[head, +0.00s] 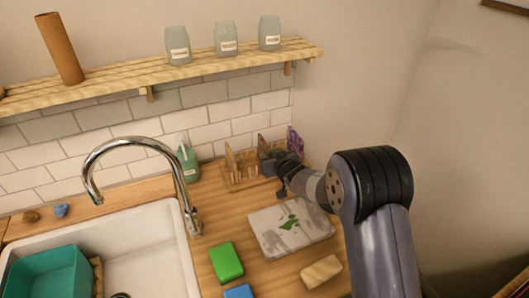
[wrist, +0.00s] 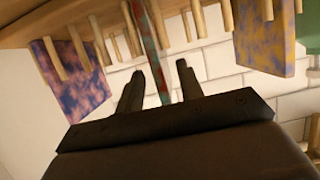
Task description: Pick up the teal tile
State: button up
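The teal tile (wrist: 152,45), teal with red patches, stands edge-on in the wooden rack in the wrist view. It runs down between the two fingers of my gripper (wrist: 163,80). The fingers are open, with a gap visible on each side of the tile. In the head view my gripper (head: 272,163) is at the right part of the rack (head: 243,180), and it and my arm hide part of the rack. I cannot make out the teal tile in the head view.
A purple-orange tile (wrist: 75,78) and a yellow-purple tile (wrist: 266,42) stand in the rack on either side. Wooden pegs (wrist: 185,25) are close around. A stained board (head: 265,238), green sponge (head: 226,262), soap bottle (head: 188,160) and sink (head: 150,262) are nearby.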

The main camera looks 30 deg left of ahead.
aim_at(266, 152)
jog(key=shift+p+x, duration=0.6)
jog(key=shift+x, duration=1.15)
jog(key=shift+c, duration=0.3)
jog(key=shift+s, duration=0.1)
grip_shut()
